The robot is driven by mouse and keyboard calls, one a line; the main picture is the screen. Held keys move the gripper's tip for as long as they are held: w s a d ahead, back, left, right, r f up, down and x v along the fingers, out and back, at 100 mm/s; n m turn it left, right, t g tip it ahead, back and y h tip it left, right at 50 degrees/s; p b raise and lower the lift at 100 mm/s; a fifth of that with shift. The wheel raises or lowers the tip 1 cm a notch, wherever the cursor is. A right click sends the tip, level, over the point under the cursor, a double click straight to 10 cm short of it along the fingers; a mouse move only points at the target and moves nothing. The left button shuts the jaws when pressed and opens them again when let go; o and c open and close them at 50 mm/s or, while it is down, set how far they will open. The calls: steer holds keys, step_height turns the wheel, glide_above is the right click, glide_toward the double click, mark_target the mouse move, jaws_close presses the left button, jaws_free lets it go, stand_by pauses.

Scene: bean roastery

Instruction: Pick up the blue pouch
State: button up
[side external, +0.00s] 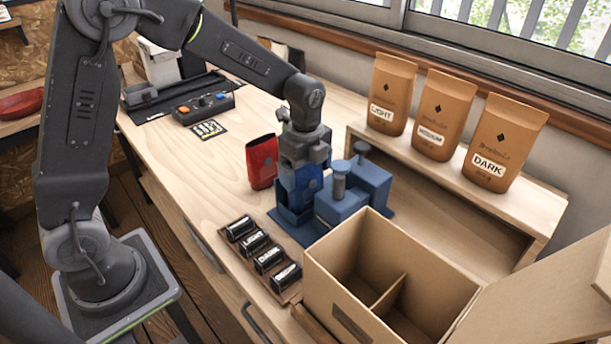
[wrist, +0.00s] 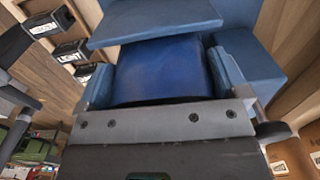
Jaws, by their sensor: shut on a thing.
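The blue pouch (side external: 313,183) is upright at the blue fixture (side external: 345,206), with its lower part behind a low blue wall. My gripper (side external: 302,172) points down from above and is shut on the pouch, covering its upper part. In the wrist view the pouch (wrist: 160,70) fills the middle as a dark blue face, with lighter blue parts of the fixture (wrist: 155,20) around it. I cannot tell whether the pouch's bottom touches the fixture.
A red pouch (side external: 261,162) stands just left of the gripper. Several black labelled blocks sit on a wooden rack (side external: 290,294). An open divided cardboard box (side external: 335,290) is at the front right. Brown coffee bags (side external: 442,115) stand on a raised shelf (side external: 540,212). A control box (side external: 204,106) lies behind.

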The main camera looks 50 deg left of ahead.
step_height(320, 180, up, 17)
steer(key=s+a+f, duration=0.1)
steer(key=s+a, duration=0.3)
steer(key=a, duration=0.4)
steer(key=s+a+f, duration=0.2)
steer(key=s+a, duration=0.3)
steer(key=a, duration=0.2)
steer(key=s+a+f, duration=0.2)
steer(key=s+a, duration=0.1)
steer(key=s, duration=0.3)
steer(key=s+a+f, duration=0.2)
steer(key=s+a, duration=0.2)
steer(key=s, duration=0.2)
steer(key=w+d+f, duration=0.7)
steer(key=d+f, duration=0.1)
steer(key=f, duration=0.3)
steer(key=shift+w+d+f, duration=0.15)
steer(key=shift+w+f, duration=0.05)
steer(key=shift+w, duration=0.1)
steer(key=shift+f, duration=0.1)
steer(key=o, duration=0.8)
steer(key=shift+o, duration=0.2)
